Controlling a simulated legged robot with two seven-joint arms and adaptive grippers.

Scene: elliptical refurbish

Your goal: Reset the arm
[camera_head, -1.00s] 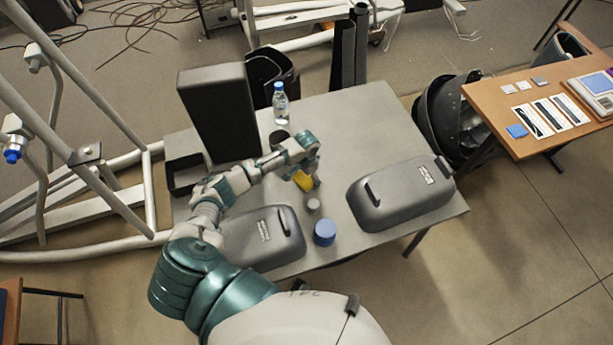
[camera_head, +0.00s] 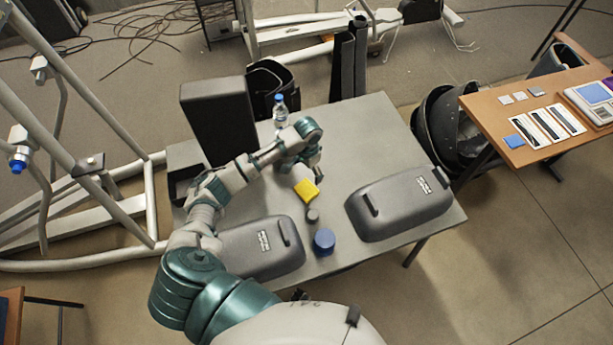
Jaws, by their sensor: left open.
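My left arm comes in from the left over the grey table (camera_head: 380,130). My left gripper (camera_head: 316,170) is open and points down above the table, just beyond a yellow sponge-like block (camera_head: 306,190). The block lies on the table, apart from the gripper as far as I can see. My forearm and wrist hide part of the gripper and the table behind it. My right gripper is not in view.
Two grey covers (camera_head: 400,203) (camera_head: 262,248) lie on the table. A small grey cylinder (camera_head: 312,215), a blue round container (camera_head: 324,241), a water bottle (camera_head: 280,110) and a tall black panel (camera_head: 217,120) stand there too. A wooden table (camera_head: 490,115) is at the right.

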